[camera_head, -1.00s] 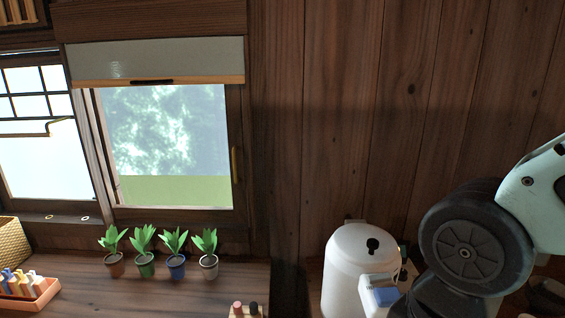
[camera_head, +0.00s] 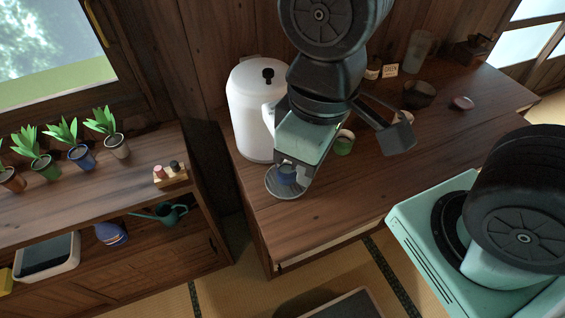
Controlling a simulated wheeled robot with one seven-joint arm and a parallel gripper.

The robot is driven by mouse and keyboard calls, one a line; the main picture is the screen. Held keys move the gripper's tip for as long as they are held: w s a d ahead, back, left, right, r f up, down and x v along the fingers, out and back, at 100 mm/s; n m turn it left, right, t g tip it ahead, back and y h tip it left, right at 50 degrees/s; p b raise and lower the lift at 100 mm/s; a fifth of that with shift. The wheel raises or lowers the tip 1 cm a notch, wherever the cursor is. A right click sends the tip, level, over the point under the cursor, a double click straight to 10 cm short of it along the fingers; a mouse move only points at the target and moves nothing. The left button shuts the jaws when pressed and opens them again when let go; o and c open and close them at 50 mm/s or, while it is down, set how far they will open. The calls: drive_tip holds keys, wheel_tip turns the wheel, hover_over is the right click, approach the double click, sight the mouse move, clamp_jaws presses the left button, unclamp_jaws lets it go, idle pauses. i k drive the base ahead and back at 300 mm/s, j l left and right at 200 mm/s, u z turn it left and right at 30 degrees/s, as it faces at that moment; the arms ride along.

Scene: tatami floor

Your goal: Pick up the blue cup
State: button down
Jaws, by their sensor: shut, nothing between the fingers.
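A small blue cup (camera_head: 286,176) sits in a round grey dish (camera_head: 272,191) at the left front corner of the wooden counter. My gripper (camera_head: 292,170) points down right at the cup and hides part of it. Its fingers look close together, with nothing seen held between them. Whether the fingers touch the cup is hidden.
A white water dispenser (camera_head: 256,115) stands close behind the gripper. A green cup (camera_head: 344,142) is just right of it. A dark bowl (camera_head: 418,94) and a glass (camera_head: 421,48) are farther back. A lower shelf (camera_head: 130,180) with potted plants stands left.

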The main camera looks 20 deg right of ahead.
sight(285, 175)
drive_tip(key=z, duration=1.3)
drive_tip(key=u, duration=1.3)
drive_tip(key=j+z, duration=0.75)
drive_tip(key=k+j+z, duration=0.1)
drive_tip(key=z, duration=0.3)
drive_tip(key=j, duration=0.1)
